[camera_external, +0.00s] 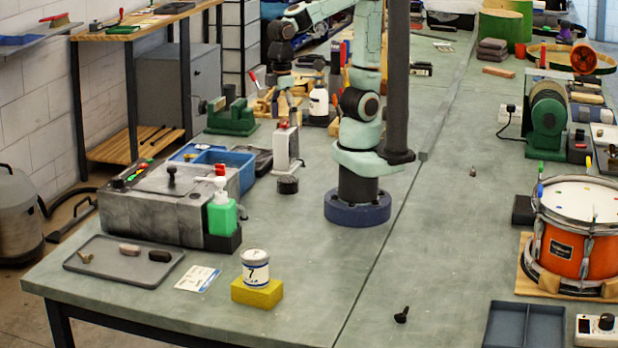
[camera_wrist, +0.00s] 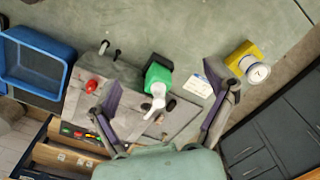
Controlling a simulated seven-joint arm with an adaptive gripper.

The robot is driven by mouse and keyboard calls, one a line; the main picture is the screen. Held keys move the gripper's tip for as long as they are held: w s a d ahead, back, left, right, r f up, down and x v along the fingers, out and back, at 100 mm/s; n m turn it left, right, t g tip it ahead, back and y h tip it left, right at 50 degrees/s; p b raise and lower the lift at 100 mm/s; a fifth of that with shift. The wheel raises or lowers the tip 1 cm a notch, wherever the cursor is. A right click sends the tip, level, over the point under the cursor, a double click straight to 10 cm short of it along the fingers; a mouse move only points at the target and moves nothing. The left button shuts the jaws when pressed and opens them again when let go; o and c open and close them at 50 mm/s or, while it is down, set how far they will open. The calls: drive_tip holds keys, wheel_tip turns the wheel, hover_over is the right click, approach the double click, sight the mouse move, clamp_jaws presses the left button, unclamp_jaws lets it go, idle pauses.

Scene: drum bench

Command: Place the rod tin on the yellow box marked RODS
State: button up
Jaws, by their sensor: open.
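A white tin with a blue band and a dark mark like a 7 (camera_external: 256,268) stands upright on a yellow box (camera_external: 258,294) near the bench's front edge. In the wrist view the tin (camera_wrist: 257,72) and the yellow box (camera_wrist: 240,54) show at the upper right, outside my fingers. No RODS lettering is readable on the box. My gripper (camera_wrist: 160,92) is open with nothing between its fingers. In the external view my gripper (camera_external: 283,98) hangs further back on the bench, well apart from the tin.
A grey machine (camera_external: 165,200) with a red knob and a green pump bottle (camera_external: 222,214) stand left of the tin. A grey tray (camera_external: 125,262) and a printed card (camera_external: 197,279) lie nearby. An orange drum (camera_external: 575,245) stands at right.

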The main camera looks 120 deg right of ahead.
drive_tip(key=s+d+f+n, duration=0.1)
drive_tip(key=s+d+f, duration=0.2)
drive_tip(key=s, duration=0.7)
drive_tip(key=o, duration=0.3)
